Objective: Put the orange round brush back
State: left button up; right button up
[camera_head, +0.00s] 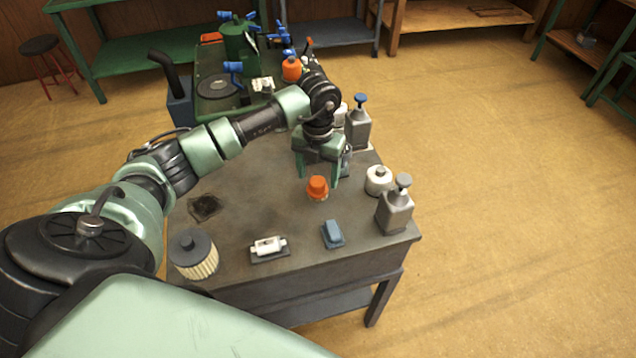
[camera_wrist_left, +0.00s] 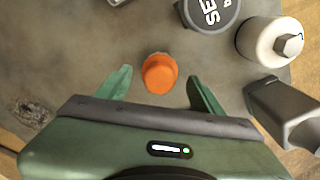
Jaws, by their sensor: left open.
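The orange round brush (camera_head: 317,187) stands on the workbench (camera_head: 300,222), its orange top up. My left gripper (camera_head: 318,180) is open and points down at it from just behind and above. In the left wrist view the brush (camera_wrist_left: 159,73) shows between the two open fingers of my left gripper (camera_wrist_left: 160,80), with clear gaps on both sides. The fingers do not appear to touch it. My right gripper is not in view.
A white round container (camera_head: 378,180) and a grey can (camera_head: 395,210) stand right of the brush. A blue block (camera_head: 333,234), a white part on a dark base (camera_head: 268,247) and a ribbed filter (camera_head: 193,254) line the front. Another orange-topped item (camera_head: 291,68) stands farther back.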

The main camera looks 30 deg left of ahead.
aim_at(317, 180)
pick_arm(q)
notch_tip(317, 180, up, 8)
jog(key=b, duration=0.1)
jog(key=shift+r, duration=0.25)
